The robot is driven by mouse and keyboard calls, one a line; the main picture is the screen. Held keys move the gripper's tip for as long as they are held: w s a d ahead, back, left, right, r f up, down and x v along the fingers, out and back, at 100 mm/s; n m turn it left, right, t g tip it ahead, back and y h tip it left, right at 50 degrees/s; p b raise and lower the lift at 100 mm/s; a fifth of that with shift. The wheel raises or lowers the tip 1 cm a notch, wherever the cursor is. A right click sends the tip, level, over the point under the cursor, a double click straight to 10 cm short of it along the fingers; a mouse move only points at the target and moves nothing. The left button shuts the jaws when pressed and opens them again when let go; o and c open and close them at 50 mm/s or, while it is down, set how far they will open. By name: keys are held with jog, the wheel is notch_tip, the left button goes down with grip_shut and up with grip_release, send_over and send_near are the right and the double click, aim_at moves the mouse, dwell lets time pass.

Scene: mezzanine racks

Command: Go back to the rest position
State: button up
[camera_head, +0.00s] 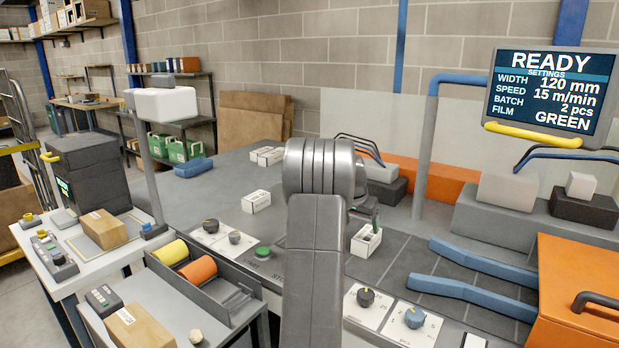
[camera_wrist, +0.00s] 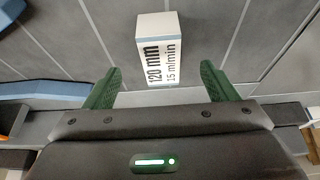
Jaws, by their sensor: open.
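My gripper (camera_wrist: 161,70) is open, its two green fingers spread wide in the wrist view. A white box (camera_wrist: 158,50) printed "120 mm 15 m/min" is between and beyond the fingertips, with a visible gap on each side. I cannot tell how far the fingers are above it. In the head view my arm runs up the middle and hides most of the gripper; a bit of green finger (camera_head: 375,214) shows just above the white box (camera_head: 366,241), which rests on the machine's grey deck.
A screen (camera_head: 550,90) reads READY, 120 mm, 15 m/min, 2 pcs, GREEN. Blue guide rails (camera_head: 470,292) and an orange cover (camera_head: 580,300) are at right. More white boxes (camera_head: 257,201) lie left of my arm. A tray (camera_head: 215,300) holds yellow and orange rolls. Knobs line the front panel.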

aim_at(363, 238)
jog(key=p+x, duration=0.1)
jog(key=x, duration=0.9)
jog(key=shift+d+f, duration=0.1)
jog(key=shift+f, duration=0.1)
jog(key=shift+r, duration=0.1)
